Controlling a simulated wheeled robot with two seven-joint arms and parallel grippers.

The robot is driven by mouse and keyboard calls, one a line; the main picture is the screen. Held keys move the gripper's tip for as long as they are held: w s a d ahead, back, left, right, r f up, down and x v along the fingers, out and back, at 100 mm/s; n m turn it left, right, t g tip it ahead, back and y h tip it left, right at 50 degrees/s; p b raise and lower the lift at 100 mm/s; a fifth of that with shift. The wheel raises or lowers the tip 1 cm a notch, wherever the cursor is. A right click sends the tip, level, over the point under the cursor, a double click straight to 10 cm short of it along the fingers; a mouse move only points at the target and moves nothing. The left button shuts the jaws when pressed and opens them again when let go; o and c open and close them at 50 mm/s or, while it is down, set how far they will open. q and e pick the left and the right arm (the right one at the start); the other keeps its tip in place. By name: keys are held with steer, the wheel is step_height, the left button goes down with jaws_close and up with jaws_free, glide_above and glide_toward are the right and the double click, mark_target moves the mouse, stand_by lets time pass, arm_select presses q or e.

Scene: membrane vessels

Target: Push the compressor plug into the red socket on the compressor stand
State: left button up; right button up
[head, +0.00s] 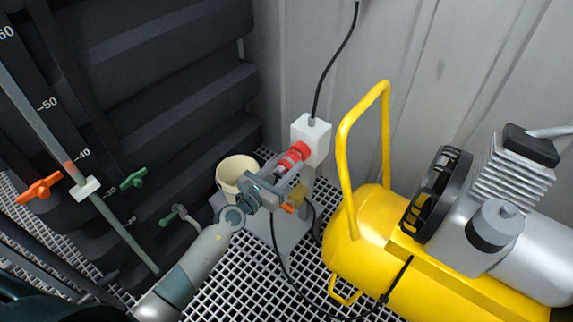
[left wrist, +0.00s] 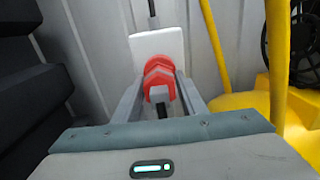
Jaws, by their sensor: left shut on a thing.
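The red socket (head: 300,150) faces out from a white box on the compressor stand, near the middle of the head view. It also shows in the left wrist view (left wrist: 155,66). My left gripper (head: 287,174) is shut on the compressor plug (head: 283,164), right in front of the socket. In the left wrist view the plug (left wrist: 159,94) sits between the two fingers, in line with the socket. Its red front meets or nearly meets the socket; how deep it sits I cannot tell. The fingers hide part of the plug. My right gripper is not in view.
The yellow compressor (head: 372,232) with its tall handle stands close on the right. A black cable (head: 280,262) runs from below my gripper to it. A cream bucket (head: 232,170) is behind my wrist. A dark ribbed tank (head: 160,80) with valves fills the left.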

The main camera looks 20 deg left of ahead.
arm_select(q)
steer(key=shift+w+d, duration=0.15)
steer(key=shift+w, duration=0.35)
steer(key=o, duration=1.5)
steer(key=shift+s, duration=0.15)
steer(key=v, duration=0.7)
steer(key=b, duration=0.2)
glide_toward(278, 174)
steer(key=shift+s+a+r, duration=0.15)
steer(key=shift+s, duration=0.45)
steer(key=shift+s+a+r, duration=0.2)
steer(key=shift+s, duration=0.35)
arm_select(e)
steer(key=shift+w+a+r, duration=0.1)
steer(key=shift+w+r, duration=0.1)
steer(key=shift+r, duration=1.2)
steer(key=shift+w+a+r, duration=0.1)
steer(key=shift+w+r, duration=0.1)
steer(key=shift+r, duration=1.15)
arm_select(q)
steer(key=shift+f, duration=0.1)
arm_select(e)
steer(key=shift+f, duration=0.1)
